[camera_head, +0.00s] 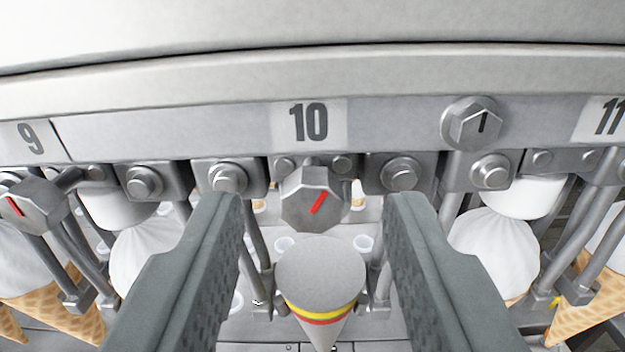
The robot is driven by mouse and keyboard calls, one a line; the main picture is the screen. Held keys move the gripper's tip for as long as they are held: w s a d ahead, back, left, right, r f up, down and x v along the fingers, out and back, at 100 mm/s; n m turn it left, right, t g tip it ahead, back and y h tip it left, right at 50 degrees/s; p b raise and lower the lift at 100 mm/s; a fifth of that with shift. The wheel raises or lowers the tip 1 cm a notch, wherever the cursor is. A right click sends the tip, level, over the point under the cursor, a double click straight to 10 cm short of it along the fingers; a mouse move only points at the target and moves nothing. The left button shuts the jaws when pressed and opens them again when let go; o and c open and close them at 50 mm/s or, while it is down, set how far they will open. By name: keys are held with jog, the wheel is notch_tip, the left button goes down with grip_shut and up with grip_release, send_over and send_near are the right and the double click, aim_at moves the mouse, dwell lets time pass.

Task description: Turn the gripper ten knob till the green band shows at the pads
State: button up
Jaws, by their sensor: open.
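The gripper ten knob (308,207) is a grey faceted knob with a red pointer line, below the number 10 label (309,123). Its pointer tilts to the upper right. My gripper (312,204) is open, with one dark finger on each side of the knob and a visible gap on both sides. Below the knob hangs a grey cone (320,265), point down, with yellow and red bands around it. These bands sit at about the height of the lower rod ends on either side; I see no green. The pads' contact with the cone is hard to make out.
Another grey knob with a black line (471,124) sits at upper right. A knob with a red line (30,204) is at far left, near the number 9 label (31,138). White-wrapped waffle cones (497,255) hang on both sides. Round bolts line the rail.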

jog(key=shift+w, duration=0.3)
grip_shut()
jog(key=shift+n, duration=1.8)
grip_release()
jog(key=shift+s, duration=0.15)
jog(key=s, duration=1.7)
jog(key=shift+s+d, duration=0.1)
jog(key=shift+s, duration=0.05)
